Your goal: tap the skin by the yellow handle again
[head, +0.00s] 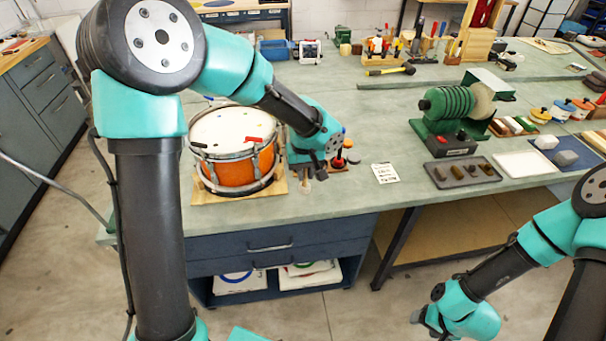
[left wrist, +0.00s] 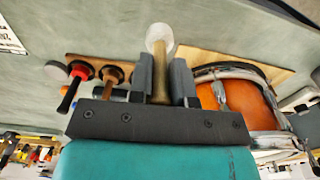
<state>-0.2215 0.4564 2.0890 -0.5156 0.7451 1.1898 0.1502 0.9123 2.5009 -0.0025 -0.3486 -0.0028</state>
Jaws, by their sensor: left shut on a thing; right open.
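The orange drum (head: 238,172) stands on a wooden board (head: 276,190) at the bench's left, its pale skin (head: 225,128) facing up. My left gripper (head: 308,172) is right of the drum, clear of the skin. In the left wrist view it is shut on a mallet with a wooden handle (left wrist: 160,80) and a round pale head (left wrist: 159,37). The drum is beside it there (left wrist: 245,100). My right gripper (head: 430,318) is open and empty, low at right.
Handled tools, one with a red collar (left wrist: 81,70), stand in a wooden holder next to my left gripper. A printed card (head: 385,172), a dark tray (head: 462,172) and a green machine (head: 455,108) are further right. Bench surface between the card and drum's back is mostly clear.

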